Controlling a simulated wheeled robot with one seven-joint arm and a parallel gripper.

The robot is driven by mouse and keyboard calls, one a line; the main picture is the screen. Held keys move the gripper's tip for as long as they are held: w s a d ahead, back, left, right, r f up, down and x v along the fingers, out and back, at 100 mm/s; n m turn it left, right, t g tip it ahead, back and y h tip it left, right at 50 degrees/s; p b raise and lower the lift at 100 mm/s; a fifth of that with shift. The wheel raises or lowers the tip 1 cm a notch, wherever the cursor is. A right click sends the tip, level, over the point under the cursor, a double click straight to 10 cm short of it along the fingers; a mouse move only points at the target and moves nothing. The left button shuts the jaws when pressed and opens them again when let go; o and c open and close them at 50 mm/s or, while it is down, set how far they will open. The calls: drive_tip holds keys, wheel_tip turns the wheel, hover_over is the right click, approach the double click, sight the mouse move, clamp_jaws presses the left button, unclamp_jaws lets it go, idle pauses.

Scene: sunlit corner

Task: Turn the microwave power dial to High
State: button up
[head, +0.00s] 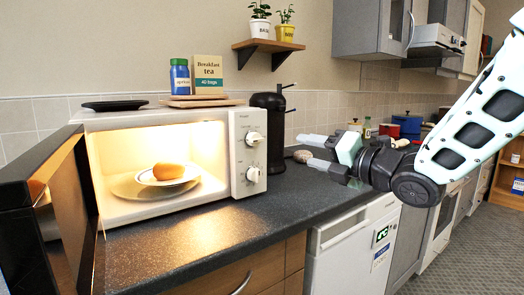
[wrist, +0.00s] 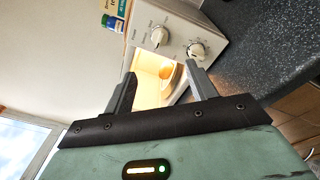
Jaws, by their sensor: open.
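The white microwave (head: 240,190) stands on the counter with its door (head: 40,215) swung open to the left and its inside lit. Its right-hand panel has an upper dial (head: 255,139) and a lower dial (head: 253,174). The wrist view shows the upper dial (wrist: 159,36) and lower dial (wrist: 195,49) beyond the fingers. My gripper (head: 308,150) is open and empty, right of the panel and apart from it; its fingers also show in the wrist view (wrist: 162,78).
A bread roll or potato (head: 168,171) sits on a plate inside the microwave. A black plate (head: 114,105), jar (head: 180,76) and tea box (head: 208,75) are on top. A black coffee machine (head: 268,130) stands behind right. The front counter (head: 200,235) is clear.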

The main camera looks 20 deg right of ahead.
sight(260, 141)
drive_tip(key=p+x, duration=0.1)
drive_tip(key=x, duration=1.5)
drive_tip(key=shift+w+a, duration=0.15)
drive_tip(key=shift+w, duration=0.15)
drive_tip(key=c, duration=1)
